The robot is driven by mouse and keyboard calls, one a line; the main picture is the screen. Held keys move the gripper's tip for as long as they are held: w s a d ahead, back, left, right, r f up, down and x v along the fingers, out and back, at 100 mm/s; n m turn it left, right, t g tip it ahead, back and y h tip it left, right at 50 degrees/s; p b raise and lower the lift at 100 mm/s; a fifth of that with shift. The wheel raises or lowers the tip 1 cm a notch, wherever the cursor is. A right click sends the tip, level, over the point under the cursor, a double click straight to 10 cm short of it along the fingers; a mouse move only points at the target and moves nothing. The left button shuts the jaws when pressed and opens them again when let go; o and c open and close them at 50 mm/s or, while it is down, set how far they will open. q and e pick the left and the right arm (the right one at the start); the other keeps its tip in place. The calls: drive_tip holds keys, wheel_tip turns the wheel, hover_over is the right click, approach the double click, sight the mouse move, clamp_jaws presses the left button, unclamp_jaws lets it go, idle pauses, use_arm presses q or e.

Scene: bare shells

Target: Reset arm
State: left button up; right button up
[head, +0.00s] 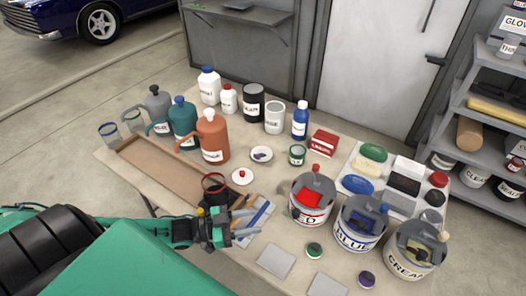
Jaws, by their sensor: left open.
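My left arm comes in from the lower left. My left gripper (248,222) is open over the front edge of the table (222,254), with its grey fingers pointing right. Nothing shows between the fingers. A blue strip and a pale sheet lie partly behind the fingers. A dark object with a red ring (213,183) stands just behind the gripper, its lower part hidden by it. My right gripper is not in view.
Cans labelled RED (311,200), BLUE (358,227) and CREAM (413,253) stand right of the gripper. Orange (211,140), teal (184,120) and grey (158,106) jugs stand behind a shallow wooden tray (160,172). Shelves (468,138) stand far right.

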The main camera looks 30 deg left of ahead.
use_arm(q)
drive_tip(key=d+f+n+y, duration=0.2)
drive_tip(key=d+y, duration=0.3)
drive_tip(key=d, duration=0.4)
drive_tip(key=s+a+n+g+y, duration=0.3)
drive_tip(key=s+g+y, duration=0.1)
drive_tip(key=s, duration=0.3)
drive_tip(key=s+a+n+g+y, duration=0.2)
drive_tip(key=s+g+y, duration=0.25)
drive_tip(key=s, duration=0.25)
wheel_tip(320, 180, down, 30)
drive_tip(key=f+g, duration=0.1)
drive_tip(key=g, duration=0.1)
drive_tip(key=s+a+f, duration=0.3)
drive_tip(key=s+f, duration=1.5)
drive_tip(key=s, duration=0.1)
drive_tip(key=shift+s+a+g, duration=0.15)
drive_tip(key=shift+g, duration=0.2)
